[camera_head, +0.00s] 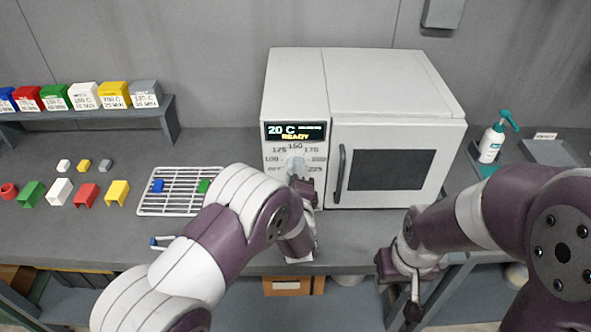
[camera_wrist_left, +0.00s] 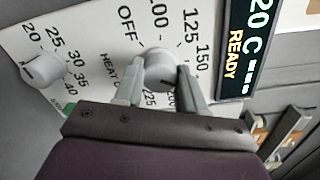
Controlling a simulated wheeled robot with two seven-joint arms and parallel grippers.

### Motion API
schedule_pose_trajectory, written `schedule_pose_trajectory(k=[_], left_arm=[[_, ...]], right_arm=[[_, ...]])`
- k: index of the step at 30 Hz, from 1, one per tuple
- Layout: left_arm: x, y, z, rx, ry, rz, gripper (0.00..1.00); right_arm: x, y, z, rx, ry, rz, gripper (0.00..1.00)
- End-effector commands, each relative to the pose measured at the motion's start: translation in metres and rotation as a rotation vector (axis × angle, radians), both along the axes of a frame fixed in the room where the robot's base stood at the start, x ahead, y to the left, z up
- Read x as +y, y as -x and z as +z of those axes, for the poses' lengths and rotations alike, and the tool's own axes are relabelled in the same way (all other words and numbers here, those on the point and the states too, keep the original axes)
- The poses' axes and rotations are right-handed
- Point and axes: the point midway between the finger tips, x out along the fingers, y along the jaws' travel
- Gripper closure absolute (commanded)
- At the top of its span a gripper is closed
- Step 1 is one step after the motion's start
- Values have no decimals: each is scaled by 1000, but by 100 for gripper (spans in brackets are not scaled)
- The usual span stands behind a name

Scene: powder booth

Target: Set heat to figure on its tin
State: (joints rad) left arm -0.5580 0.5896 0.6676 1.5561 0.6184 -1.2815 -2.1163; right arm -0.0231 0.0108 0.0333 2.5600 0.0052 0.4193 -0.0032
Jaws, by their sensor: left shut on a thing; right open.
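The white oven (camera_head: 395,95) has a heat dial with figures from OFF and 100 up to 225. Its display (camera_head: 295,132) reads 20 C and READY. My left gripper (camera_wrist_left: 160,78) is shut on the grey heat knob (camera_wrist_left: 158,66), one finger on each side. The knob's pointer is hard to make out. Labelled tins stand on the shelf at the left: blue, red, green, a white tin (camera_head: 83,95), a yellow tin (camera_head: 114,94) and a grey tin (camera_head: 146,93). Their small print is hard to read. My right gripper (camera_head: 412,308) is open and empty, low before the bench.
A second knob (camera_wrist_left: 42,70) sits beside the heat knob. A wire rack (camera_head: 172,206) holds a blue and a green piece. Several coloured pieces lie at the left. A pump bottle (camera_head: 490,142) stands right of the oven, whose door handle (camera_head: 340,172) sticks out.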

Motion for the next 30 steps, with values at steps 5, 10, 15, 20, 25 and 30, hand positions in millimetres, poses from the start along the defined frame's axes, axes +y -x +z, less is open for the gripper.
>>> schedule_pose_trajectory(k=[5,10,15,20,25,30], left_arm=[[0,1,-1,4,-94,0,91],[0,1,-2,5,-150,-1,91],[0,1,-2,5,-178,0,91],[0,1,-2,5,-186,-1,91],[0,1,-2,5,-186,-1,91],[0,1,-2,5,-185,-1,41]], right_arm=[[0,0,4,0,0,0,57],[0,0,6,0,0,0,57],[0,0,6,0,0,0,57],[0,0,6,0,0,0,57],[0,0,6,0,0,0,57],[0,0,6,0,0,0,57]])
